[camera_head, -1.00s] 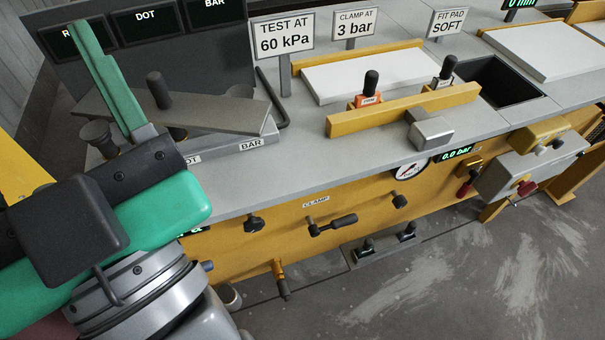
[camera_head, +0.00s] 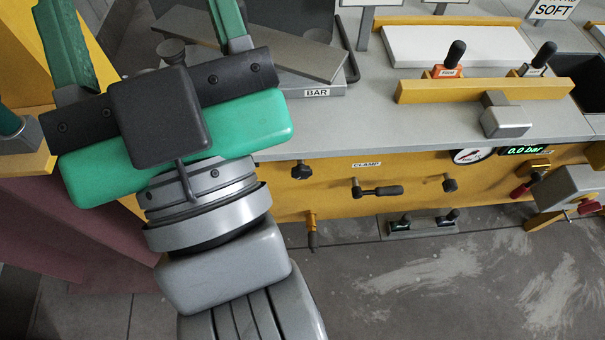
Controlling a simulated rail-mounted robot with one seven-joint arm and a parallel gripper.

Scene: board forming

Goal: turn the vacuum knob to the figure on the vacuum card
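Which control is the vacuum knob is not shown by a readable label. A dark knob (camera_head: 302,170) sits on the yellow front panel, left of the CLAMP label. A second dark knob (camera_head: 450,183) sits to its right, past a black-handled lever (camera_head: 377,190). My gripper (camera_head: 140,15) is open, its green fingers wide apart and pointing to the top of the view. It is left of and above the panel knobs, apart from them.
A yellow bar (camera_head: 485,89) and a grey block (camera_head: 506,122) lie on the bench. A yellow tap (camera_head: 311,228) hangs below the panel.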

